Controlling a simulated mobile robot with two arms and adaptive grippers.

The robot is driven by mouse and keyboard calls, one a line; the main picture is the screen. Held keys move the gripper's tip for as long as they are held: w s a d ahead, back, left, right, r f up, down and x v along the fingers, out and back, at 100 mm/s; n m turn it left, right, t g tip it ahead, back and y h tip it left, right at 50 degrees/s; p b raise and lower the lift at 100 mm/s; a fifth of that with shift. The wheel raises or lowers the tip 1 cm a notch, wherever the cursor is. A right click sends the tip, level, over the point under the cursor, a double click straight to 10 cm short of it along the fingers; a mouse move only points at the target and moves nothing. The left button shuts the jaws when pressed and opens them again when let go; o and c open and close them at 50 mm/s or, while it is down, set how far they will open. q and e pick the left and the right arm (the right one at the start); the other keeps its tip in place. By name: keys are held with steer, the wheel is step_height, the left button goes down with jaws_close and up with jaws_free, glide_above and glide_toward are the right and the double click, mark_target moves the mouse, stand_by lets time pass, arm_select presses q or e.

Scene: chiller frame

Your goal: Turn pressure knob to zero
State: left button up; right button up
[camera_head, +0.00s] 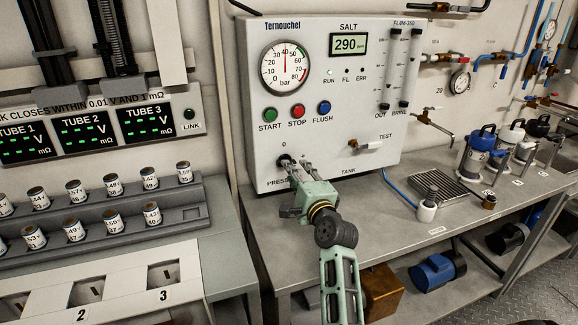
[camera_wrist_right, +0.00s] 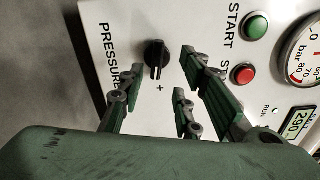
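The black pressure knob (camera_head: 284,160) sits low on the left of the white panel, with a "0" above it and the "PRESSURE" label partly hidden by my gripper. My right gripper (camera_head: 298,166) is just in front of the knob, pointing at the panel. In the right wrist view the knob (camera_wrist_right: 155,54) shows beyond the spread fingers, in the gap between them and apart from them. The right gripper (camera_wrist_right: 150,85) is open and empty there. A plus sign is printed near the knob. My left gripper is not in view.
A round pressure gauge (camera_head: 286,67) has its needle pointing nearly straight up, near 40. Start, stop and flush buttons (camera_head: 297,111) lie above the knob. A test valve (camera_head: 364,145) sticks out to the right. A bench (camera_head: 331,212) edge runs below the panel.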

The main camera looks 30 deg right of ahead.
steer(key=x, duration=0.4)
steer(key=shift+w+f, duration=0.2)
steer(key=shift+w, duration=0.1)
steer(key=c, duration=0.4)
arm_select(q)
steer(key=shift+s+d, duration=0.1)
arm_select(e)
jaws_close()
